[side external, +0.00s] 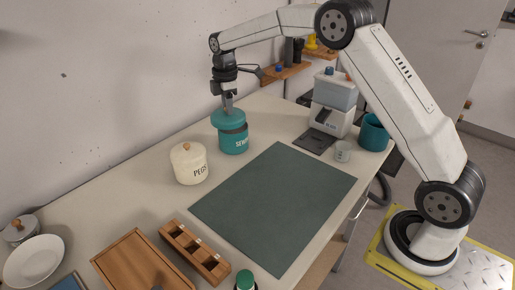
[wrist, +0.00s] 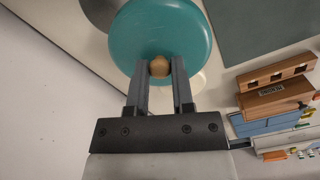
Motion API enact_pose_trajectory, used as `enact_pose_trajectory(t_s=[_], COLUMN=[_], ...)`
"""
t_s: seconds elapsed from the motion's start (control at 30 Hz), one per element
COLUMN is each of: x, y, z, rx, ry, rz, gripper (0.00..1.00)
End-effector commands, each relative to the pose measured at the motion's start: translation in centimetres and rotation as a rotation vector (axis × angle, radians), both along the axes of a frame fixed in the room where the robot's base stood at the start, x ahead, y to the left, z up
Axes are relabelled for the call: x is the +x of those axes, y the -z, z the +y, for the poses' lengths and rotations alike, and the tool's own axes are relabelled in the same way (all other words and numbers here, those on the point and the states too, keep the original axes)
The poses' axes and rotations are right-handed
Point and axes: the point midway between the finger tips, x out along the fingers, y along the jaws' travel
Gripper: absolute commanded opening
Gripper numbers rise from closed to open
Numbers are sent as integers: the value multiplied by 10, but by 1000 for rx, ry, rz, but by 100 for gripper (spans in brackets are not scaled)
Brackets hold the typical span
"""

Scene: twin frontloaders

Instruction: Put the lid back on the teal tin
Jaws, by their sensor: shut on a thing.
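The teal tin (side external: 234,144) stands upright on the table near the wall, with lettering on its front. My gripper (side external: 228,109) is above it, pointing down, shut on the wooden knob (wrist: 159,67) of the teal lid (wrist: 160,30). In the side view the lid (side external: 225,119) is over the tin's top, somewhat to the left of it. A dark band shows between lid and tin, and I cannot tell whether they touch. In the wrist view the lid hides most of what is below. A grey round shape (wrist: 98,12) shows past its upper left edge.
A cream PEGS tin (side external: 188,165) with its lid on stands in front and left of the teal tin. A dark green mat (side external: 275,205) lies clear to the right. A dispenser (side external: 332,105), a small cup (side external: 343,151) and a teal pot (side external: 374,132) stand farther right. A wooden block (side external: 195,252) is in front.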

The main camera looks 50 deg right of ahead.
Motion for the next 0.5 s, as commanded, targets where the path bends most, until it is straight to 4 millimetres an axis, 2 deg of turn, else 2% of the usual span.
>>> enact_pose_trajectory(t_s=[0.3,0.5], x=[26,32], y=[0,0], z=[-37,-47], rx=[0,0], ry=[71,91], rz=[0,0], gripper=[0,0])
